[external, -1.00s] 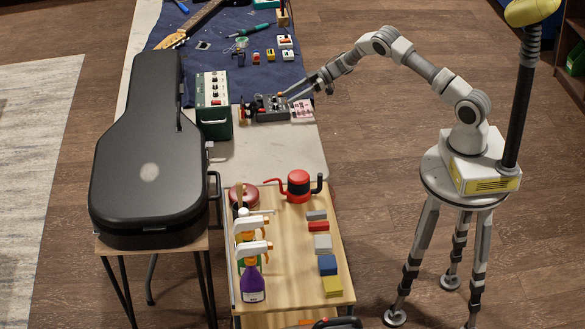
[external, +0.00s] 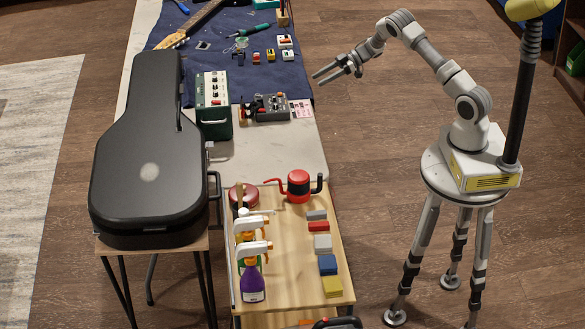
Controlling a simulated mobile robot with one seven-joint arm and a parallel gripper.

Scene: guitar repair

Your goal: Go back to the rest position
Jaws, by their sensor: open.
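My gripper (external: 318,76) is open and empty. It is in the air to the right of the long table (external: 270,152), with its two fingers pointing left toward the table edge. My arm is raised and bent, and its base stands on a round tripod stand at the right. A grey box with knobs (external: 271,108) sits on the table, left of and below my gripper in the picture, and apart from it. A pink and white card (external: 302,108) lies beside the box.
A blue mat (external: 265,82) holds a guitar neck (external: 195,20) and small pedals. A green amplifier (external: 213,105) and a black guitar case (external: 150,170) are at left. A wooden cart (external: 290,245) carries spray bottles and coloured blocks. Floor between table and stand is clear.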

